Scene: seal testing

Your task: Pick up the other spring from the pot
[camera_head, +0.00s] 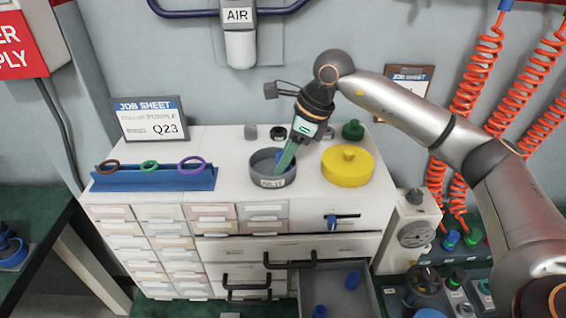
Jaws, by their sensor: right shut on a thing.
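The pot (273,181) is a small round grey container with a white label on its front, standing on the white cabinet top. My right gripper (285,165) reaches down into the pot from the upper right, its green fingers inside the rim. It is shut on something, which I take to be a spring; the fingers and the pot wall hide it. A small blue patch shows by the fingers at the pot's back rim. My left gripper is not in view.
A yellow lid (347,166) sits right of the pot. A blue rack (153,180) with brown, green and purple rings stands at the left, before a job sheet sign (150,119). An open drawer (338,292) with blue parts juts out below. A dark green knob (353,130) stands behind the lid.

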